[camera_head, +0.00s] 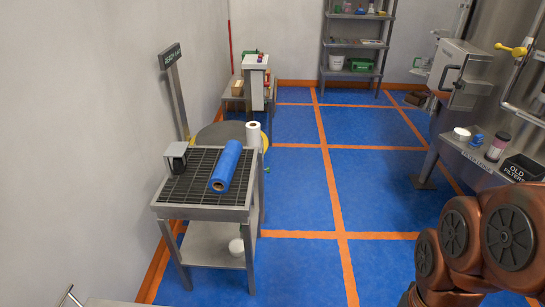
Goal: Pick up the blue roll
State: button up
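The blue roll (227,164) lies on its side on the dark grated top of a metal cart (187,213). Its long axis runs from the near left to the far right, and the near end shows a brown core. Nothing covers it. My copper-coloured arm shows at the lower right, well apart from the cart. My gripper is not in view.
A black and grey device (177,158) stands left of the roll. A white roll (254,135) stands behind the cart. A sign post (176,95) rises by the wall. The steel counter (455,150) is at right. Blue floor (302,190) between is clear.

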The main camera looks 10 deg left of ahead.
aim_at(220, 179)
jog(key=z, duration=0.1)
jog(key=i, duration=3.9)
jog(key=u, duration=5.6)
